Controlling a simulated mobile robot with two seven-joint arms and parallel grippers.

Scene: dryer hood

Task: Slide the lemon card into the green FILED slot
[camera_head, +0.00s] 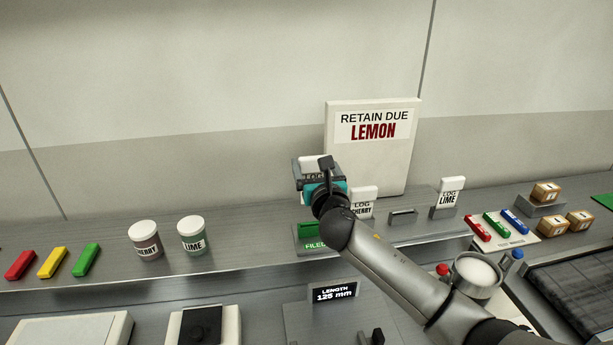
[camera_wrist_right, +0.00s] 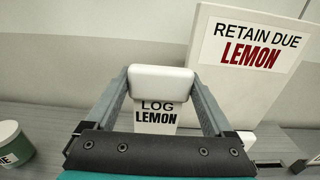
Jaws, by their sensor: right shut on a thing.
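The lemon card (camera_wrist_right: 157,116) is white with a thicker top and reads LOG LEMON. My right gripper (camera_wrist_right: 160,82) is shut on it, one finger on each side. In the head view my right gripper (camera_head: 313,172) holds the card (camera_head: 314,160) upright above the green FILED slot (camera_head: 312,238), with a visible gap between them. My wrist hides part of the card and the slot's right side. The card's lower end is hidden in both views. My left gripper is not in view.
A RETAIN DUE LEMON board (camera_head: 372,160) stands behind. The LOG CHERRY card (camera_head: 363,198) stands right of the gripper, then an empty-looking holder (camera_head: 403,215) and the LOG LIME card (camera_head: 451,190). Cherry (camera_head: 145,240) and lime (camera_head: 192,235) jars stand left.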

